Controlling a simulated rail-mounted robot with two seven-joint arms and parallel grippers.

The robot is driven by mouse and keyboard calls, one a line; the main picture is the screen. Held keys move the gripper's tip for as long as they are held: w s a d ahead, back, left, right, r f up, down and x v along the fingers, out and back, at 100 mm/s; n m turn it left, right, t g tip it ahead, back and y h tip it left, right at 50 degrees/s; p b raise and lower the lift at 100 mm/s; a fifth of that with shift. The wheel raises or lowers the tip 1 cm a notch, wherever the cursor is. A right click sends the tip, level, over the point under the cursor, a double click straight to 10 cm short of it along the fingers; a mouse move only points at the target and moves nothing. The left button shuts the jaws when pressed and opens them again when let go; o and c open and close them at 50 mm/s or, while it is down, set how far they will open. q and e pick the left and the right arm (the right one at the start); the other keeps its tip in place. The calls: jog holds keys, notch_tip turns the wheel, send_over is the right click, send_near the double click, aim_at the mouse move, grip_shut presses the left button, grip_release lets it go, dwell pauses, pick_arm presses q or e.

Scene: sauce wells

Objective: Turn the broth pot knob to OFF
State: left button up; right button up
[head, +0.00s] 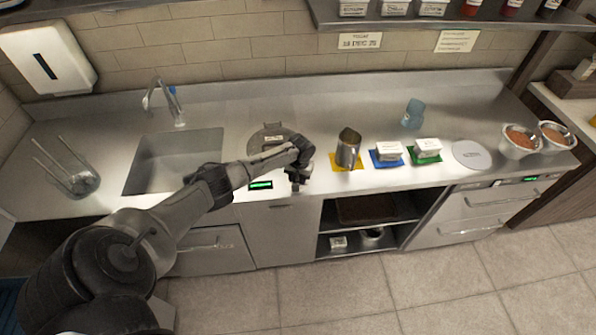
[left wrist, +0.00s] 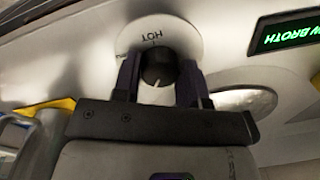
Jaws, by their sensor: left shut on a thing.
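The broth pot knob (left wrist: 158,68) is a dark round knob on a pale round dial plate (left wrist: 183,32) in the left wrist view. The word HOT shows upside down on the plate, and a pale mark shows on the knob's lower face. My left gripper (left wrist: 158,85) has a finger on each side of the knob and is shut on it. In the head view the left gripper (head: 298,183) is at the counter's front face, hiding the knob. The lidded broth pot (head: 268,136) is set in the counter behind my arm. My right gripper is out of view.
A green display (head: 261,184) is beside the gripper; it reads "W BROTH" in part in the wrist view (left wrist: 290,32). A metal pitcher (head: 348,148) stands on a yellow mat (head: 346,168) just right. A sink (head: 172,160) is left. Open shelves (head: 370,215) are below right.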

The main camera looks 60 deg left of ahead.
pick_arm(q)
jog(key=n+p, duration=0.3)
jog(key=shift+r+n, duration=0.2)
jog(key=shift+n, duration=0.1)
jog(key=shift+f+n+p, duration=0.15)
jog(key=shift+n+p, duration=0.7)
jog(key=shift+n, duration=0.85)
jog(key=o, duration=0.9)
jog(key=shift+o, duration=0.2)
